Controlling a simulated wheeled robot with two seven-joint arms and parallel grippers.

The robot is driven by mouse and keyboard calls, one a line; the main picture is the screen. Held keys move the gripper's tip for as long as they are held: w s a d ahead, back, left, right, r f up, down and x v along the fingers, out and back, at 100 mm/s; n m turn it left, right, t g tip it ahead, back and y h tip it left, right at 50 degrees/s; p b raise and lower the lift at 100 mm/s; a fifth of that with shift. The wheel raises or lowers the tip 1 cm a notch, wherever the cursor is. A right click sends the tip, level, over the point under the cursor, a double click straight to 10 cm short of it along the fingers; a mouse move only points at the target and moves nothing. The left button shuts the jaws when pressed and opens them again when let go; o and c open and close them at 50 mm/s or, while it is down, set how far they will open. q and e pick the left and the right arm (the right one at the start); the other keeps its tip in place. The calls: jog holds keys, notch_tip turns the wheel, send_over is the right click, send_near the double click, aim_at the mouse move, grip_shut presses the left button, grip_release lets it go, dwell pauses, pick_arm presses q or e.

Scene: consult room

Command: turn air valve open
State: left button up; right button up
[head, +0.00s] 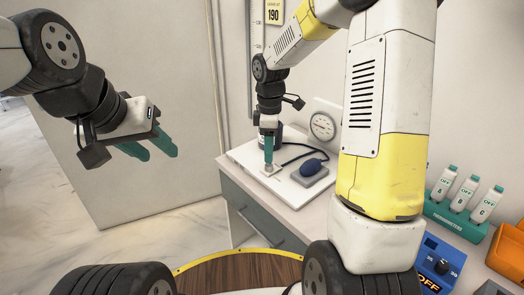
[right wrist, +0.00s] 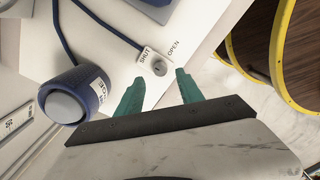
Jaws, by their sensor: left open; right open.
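The air valve is a small pale knob (right wrist: 158,67) on a white plate, between the printed words SHUT and OPEN in the right wrist view. A blue tube runs to its plate. Which word the knob points to cannot be told. My right gripper (right wrist: 162,77) is open and empty, its teal fingertips just short of the knob, one to each side. In the head view my right gripper (head: 268,155) points down over the valve and partly hides it. My left gripper (head: 161,151) is open and empty, in the air at the left, far from the valve.
A blue bulb (head: 314,166) on a grey block stands right of the valve, and a round gauge (head: 322,126) is behind. A blue cuff roll (right wrist: 75,97) is close left of my right fingers. Thermometers in a green rack (head: 459,222) and a blue box (head: 440,258) are at right.

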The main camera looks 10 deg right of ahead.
aim_at(269, 167)
jog(key=shift+f, duration=2.3)
jog(key=shift+c, duration=0.4)
grip_shut()
